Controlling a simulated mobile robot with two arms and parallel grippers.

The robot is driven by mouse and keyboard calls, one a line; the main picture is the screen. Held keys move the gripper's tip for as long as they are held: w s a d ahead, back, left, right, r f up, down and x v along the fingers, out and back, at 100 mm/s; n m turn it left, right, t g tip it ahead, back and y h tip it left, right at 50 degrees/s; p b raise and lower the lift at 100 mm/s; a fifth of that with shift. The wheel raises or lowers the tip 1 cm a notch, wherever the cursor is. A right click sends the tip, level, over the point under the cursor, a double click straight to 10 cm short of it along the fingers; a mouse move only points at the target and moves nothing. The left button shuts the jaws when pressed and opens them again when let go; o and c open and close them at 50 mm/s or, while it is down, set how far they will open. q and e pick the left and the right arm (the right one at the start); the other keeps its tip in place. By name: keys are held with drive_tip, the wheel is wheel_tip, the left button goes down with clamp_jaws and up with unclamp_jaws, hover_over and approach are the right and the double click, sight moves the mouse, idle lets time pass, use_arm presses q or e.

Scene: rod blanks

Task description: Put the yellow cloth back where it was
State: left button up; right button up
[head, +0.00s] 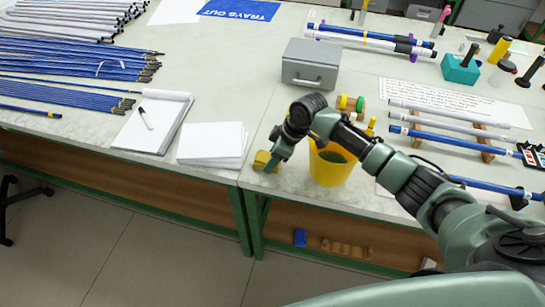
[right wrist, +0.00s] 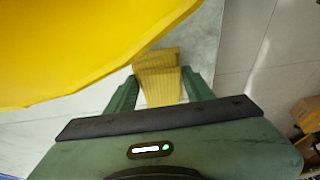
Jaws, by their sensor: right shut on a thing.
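The yellow cloth (head: 262,161) is a small folded, ribbed piece near the table's front edge, left of the yellow bucket (head: 330,172). My right gripper (head: 271,160) points down at it from above. In the right wrist view the cloth (right wrist: 159,75) sits between the two green fingers, and my right gripper (right wrist: 160,90) is shut on it. The bucket wall (right wrist: 80,45) fills the upper left of that view. I cannot tell whether the cloth touches the tabletop. My left gripper is not in view.
A stack of white paper (head: 212,144) and a notepad (head: 152,122) lie to the left. A grey box (head: 310,64) stands behind. Rods rest on wooden supports (head: 487,147) at right. Blue rods (head: 75,60) lie at far left. The table's front edge (head: 215,180) is close.

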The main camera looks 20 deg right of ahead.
drive_tip(key=shift+f, duration=0.2)
drive_tip(key=o, duration=1.2)
drive_tip(key=b+v, duration=0.1)
drive_tip(key=v, duration=1.1)
